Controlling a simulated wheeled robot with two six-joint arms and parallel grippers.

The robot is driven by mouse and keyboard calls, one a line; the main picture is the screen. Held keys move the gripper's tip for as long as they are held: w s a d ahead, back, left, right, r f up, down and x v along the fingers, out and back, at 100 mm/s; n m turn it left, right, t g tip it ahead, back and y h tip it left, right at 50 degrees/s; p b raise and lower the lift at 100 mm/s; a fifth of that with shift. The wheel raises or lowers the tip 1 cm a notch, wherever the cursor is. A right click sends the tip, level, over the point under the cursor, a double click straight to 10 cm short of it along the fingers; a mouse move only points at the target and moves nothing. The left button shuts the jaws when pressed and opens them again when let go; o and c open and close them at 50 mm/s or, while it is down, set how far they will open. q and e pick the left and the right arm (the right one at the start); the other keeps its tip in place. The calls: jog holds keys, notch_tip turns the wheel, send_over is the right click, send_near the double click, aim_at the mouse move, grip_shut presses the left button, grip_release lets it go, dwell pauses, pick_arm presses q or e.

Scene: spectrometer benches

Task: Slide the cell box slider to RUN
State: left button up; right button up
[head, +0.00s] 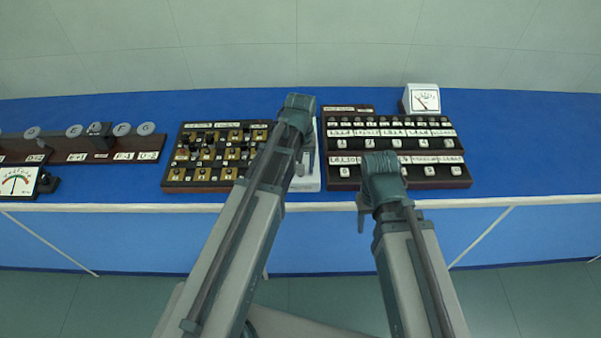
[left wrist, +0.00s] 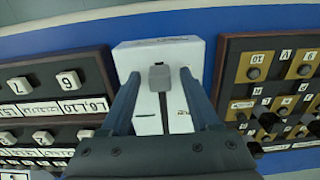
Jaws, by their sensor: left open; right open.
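The cell box (head: 308,183) is a white box on the blue bench, between two dark panels, and it is partly hidden behind my left arm in the head view. The left wrist view shows its white top (left wrist: 143,52) close up. A grey slider knob (left wrist: 159,77) stands on a dark slot in that top. My left gripper (left wrist: 159,83) is open, with a finger on each side of the knob and visible gaps to it. The gripper also shows over the box in the head view (head: 304,164). My right gripper (head: 362,213) is open and empty at the bench's front edge. The RUN marking is not readable.
A dark panel with brass squares and black knobs (head: 207,174) lies left of the box. A dark panel of white keys (head: 430,183) lies right, with a white meter (head: 424,98) behind it. Lensed rails and another meter (head: 18,182) stand far left.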

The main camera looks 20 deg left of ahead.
pick_arm(q)
jog(key=shift+f, duration=0.1)
grip_shut()
dwell(0.3)
dwell(1.1)
